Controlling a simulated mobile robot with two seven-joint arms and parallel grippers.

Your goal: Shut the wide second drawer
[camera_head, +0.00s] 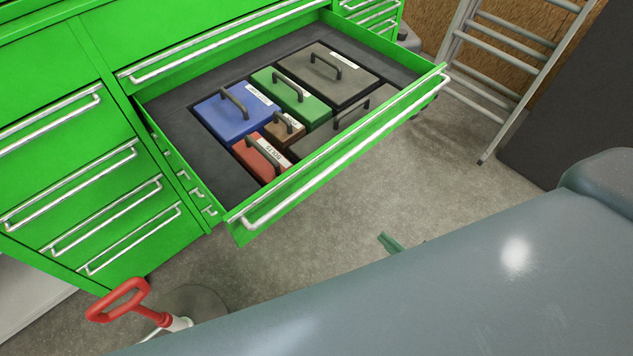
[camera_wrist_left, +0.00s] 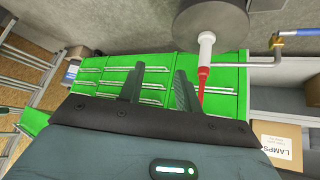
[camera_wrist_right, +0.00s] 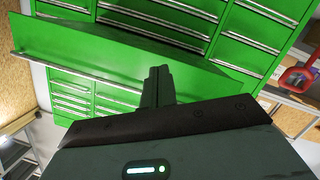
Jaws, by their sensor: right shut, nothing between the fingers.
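The wide second drawer (camera_head: 335,152) of the green cabinet stands pulled out in the head view, with a long silver handle along its front. Its dark insert holds several lidded boxes in blue, green, brown, red and grey. My right gripper (camera_head: 390,243) shows only as a small tip below and in front of the drawer front, apart from it, mostly hidden by my arm. In the right wrist view my right gripper (camera_wrist_right: 158,85) has its fingers together and empty, near the green drawer (camera_wrist_right: 105,50). My left gripper (camera_wrist_left: 158,84) is open and empty in its wrist view, facing the cabinet.
Narrower drawers (camera_head: 70,150) at the left are shut. A red-handled tool (camera_head: 130,300) stands at the lower left. A ladder (camera_head: 510,60) leans at the right by a dark panel. A cardboard box (camera_wrist_left: 277,143) shows in the left wrist view. The floor before the drawer is clear.

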